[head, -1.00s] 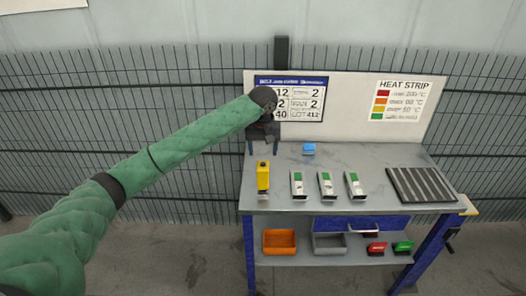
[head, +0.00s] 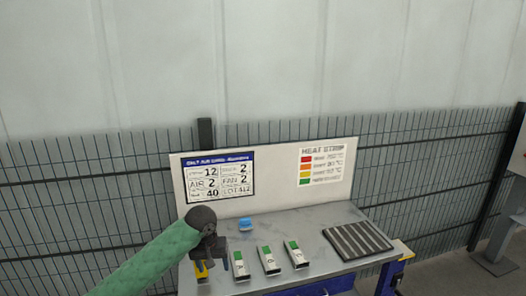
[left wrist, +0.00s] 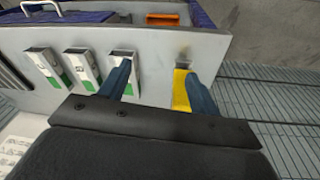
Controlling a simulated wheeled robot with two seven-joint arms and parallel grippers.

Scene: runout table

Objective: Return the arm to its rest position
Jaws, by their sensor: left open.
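My left arm, with a green sleeve, comes in from the lower left in the head view. Its gripper (head: 213,262) is open and empty above the left part of the grey table (head: 340,222), and hides part of the yellow device (head: 203,271). In the left wrist view the two dark fingers (left wrist: 158,78) stand apart. One finger overlaps the yellow device (left wrist: 180,92), the other overlaps the nearest white-and-green device (left wrist: 124,57); I cannot tell the height above them. My right gripper is not in view.
Several white-and-green devices (head: 269,261) stand in a row on the table. A blue block (head: 245,224) lies behind them and a dark ribbed mat (head: 357,243) to the right. A white sign board (head: 275,190) rises at the table's back, before a mesh fence (head: 90,200).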

